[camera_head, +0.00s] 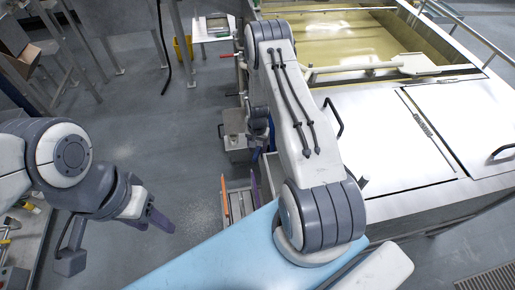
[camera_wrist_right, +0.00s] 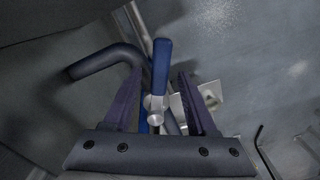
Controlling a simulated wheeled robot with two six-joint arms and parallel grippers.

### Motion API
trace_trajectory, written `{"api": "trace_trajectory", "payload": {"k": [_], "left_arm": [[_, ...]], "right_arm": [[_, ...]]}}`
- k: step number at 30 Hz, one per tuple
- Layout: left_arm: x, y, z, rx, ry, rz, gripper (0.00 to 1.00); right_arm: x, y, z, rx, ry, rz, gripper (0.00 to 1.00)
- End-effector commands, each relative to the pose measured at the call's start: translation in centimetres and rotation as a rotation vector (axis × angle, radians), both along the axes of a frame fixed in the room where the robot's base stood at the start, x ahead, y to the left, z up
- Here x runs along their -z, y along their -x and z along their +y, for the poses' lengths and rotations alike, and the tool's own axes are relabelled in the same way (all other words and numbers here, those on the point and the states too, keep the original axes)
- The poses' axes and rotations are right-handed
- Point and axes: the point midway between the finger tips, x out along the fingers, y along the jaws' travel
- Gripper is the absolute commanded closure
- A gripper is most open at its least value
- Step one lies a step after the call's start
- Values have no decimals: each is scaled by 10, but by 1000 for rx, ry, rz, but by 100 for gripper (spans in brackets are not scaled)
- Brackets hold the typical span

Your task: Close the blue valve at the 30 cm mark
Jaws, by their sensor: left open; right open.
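In the right wrist view, a blue valve handle (camera_wrist_right: 161,65) stands upright in the picture, with a silver metal fitting (camera_wrist_right: 155,103) at its lower end. My right gripper (camera_wrist_right: 159,76) is open, with one dark purple finger on each side of the blue handle. The handle lies between the fingers, with visible gaps on both sides; I cannot tell how deep it sits. In the head view my right arm hides most of this spot. My left gripper (camera_head: 152,216) is open and empty above the floor at left. I cannot read a 30 cm mark.
A steel tank (camera_head: 385,125) with yellowish liquid (camera_head: 335,38) stands at right, with pipes along its left side. A dark bent bar (camera_wrist_right: 100,62) runs close to my right gripper's left finger. A light blue surface (camera_head: 215,255) lies at the front. The floor (camera_head: 165,130) at left is mostly clear.

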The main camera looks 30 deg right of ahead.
Motion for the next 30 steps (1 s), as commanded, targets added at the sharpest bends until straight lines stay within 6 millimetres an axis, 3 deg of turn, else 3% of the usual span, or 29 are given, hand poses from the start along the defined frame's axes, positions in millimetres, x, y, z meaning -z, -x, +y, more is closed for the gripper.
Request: {"api": "trace_trajectory", "payload": {"k": [1, 3, 5, 30], "left_arm": [[0, 0, 0, 0, 0, 0, 50], [0, 0, 0, 0, 0, 0, 50], [0, 0, 0, 0, 0, 0, 50], [0, 0, 0, 0, 0, 0, 50]], "right_arm": [[0, 0, 0, 0, 0, 0, 54], [0, 0, 0, 0, 0, 0, 81], [0, 0, 0, 0, 0, 0, 100], [-1, 0, 0, 0, 0, 0, 100]]}}
